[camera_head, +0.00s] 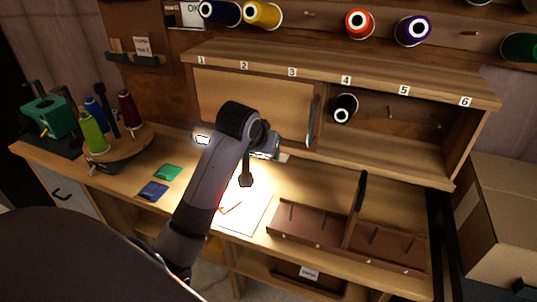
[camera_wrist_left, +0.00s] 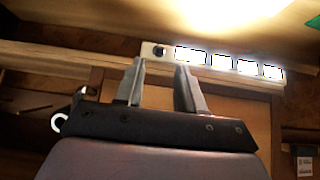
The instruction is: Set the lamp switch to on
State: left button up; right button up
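The lamp (camera_wrist_left: 210,60) is a pale strip along the underside of the wall cabinet, with several panels glowing white. A small round black switch knob (camera_wrist_left: 158,51) sits at its left end in the wrist view. My left gripper (camera_wrist_left: 160,67) is open, its two fingertips apart, with the knob showing in the gap just beyond them. I see no clear contact, and the knob's position cannot be read. In the head view my left gripper (camera_head: 270,146) is under the cabinet's front, its fingers hard to make out. A glowing lamp end (camera_head: 202,140) shows left of my arm. My right gripper is not in view.
The numbered cabinet (camera_head: 250,98) overhangs the bench. A brightly lit paper sheet (camera_head: 254,212) lies below my arm. A divided wooden tray (camera_head: 300,225) is at right, a thread stand (camera_head: 125,152) at left. Green and blue patches (camera_head: 153,190) lie on the bench.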

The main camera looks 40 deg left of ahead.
pick_arm(q)
jog(key=shift+v, duration=1.05)
jog(key=s+d+f+m+g+h, duration=0.1)
jog(key=s+d+f+m, duration=0.3)
jog(key=s, duration=0.6)
jog(key=s+d+f+n+g, duration=0.1)
jog(key=s+d+f+g, duration=0.15)
jog(key=s+f, duration=0.55)
jog(key=s+d+f+m+g+h, duration=0.15)
jog(key=s+d+f, duration=0.25)
jog(key=s, duration=0.7)
jog(key=w+d+f+t+h, duration=0.1)
jog(key=w+d+f+t, duration=0.1)
jog(key=w+f+t, duration=0.5)
jog(key=shift+d+f+t, duration=0.35)
jog(key=shift+f+t, duration=0.15)
jog(key=shift+f, duration=0.65)
jog(key=shift+w+m+h, duration=0.15)
jog(key=shift+m+h, duration=0.1)
